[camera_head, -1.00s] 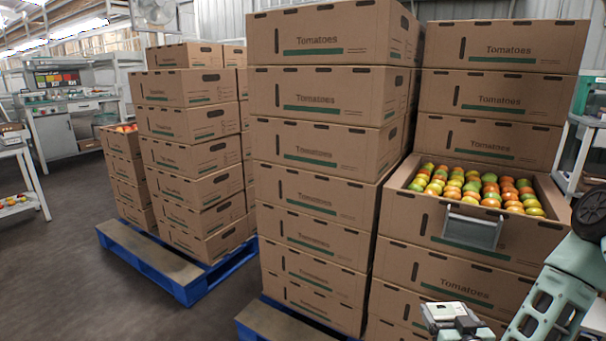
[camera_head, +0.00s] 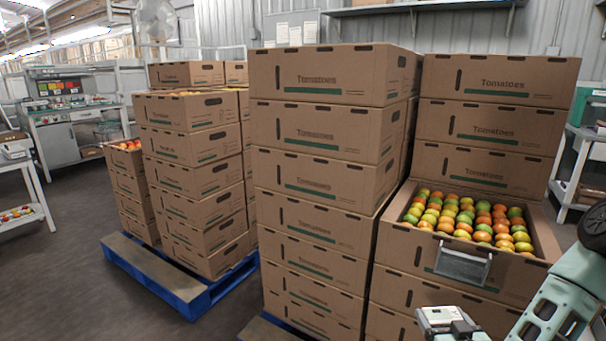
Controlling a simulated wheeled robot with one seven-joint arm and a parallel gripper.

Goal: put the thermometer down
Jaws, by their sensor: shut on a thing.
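I see no thermometer in the head view. My arm (camera_head: 545,312) enters at the lower right, beside the right-hand stack. A pale part with dark pieces (camera_head: 450,322), which looks like my own arm or wrist, shows at the bottom edge in front of that stack. My gripper's fingers do not show, so what they hold is hidden. An open box of red, orange and green tomatoes (camera_head: 468,216) stands in the right-hand stack. A grey holder (camera_head: 463,264) hangs on its front wall.
Tall stacks of tomato boxes (camera_head: 316,180) fill the middle and right. More boxes (camera_head: 195,178) stand on a blue pallet (camera_head: 190,303). A workbench (camera_head: 85,140) is at the back left and a shelf rack (camera_head: 572,160) at the right. Grey floor (camera_head: 70,270) at left is clear.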

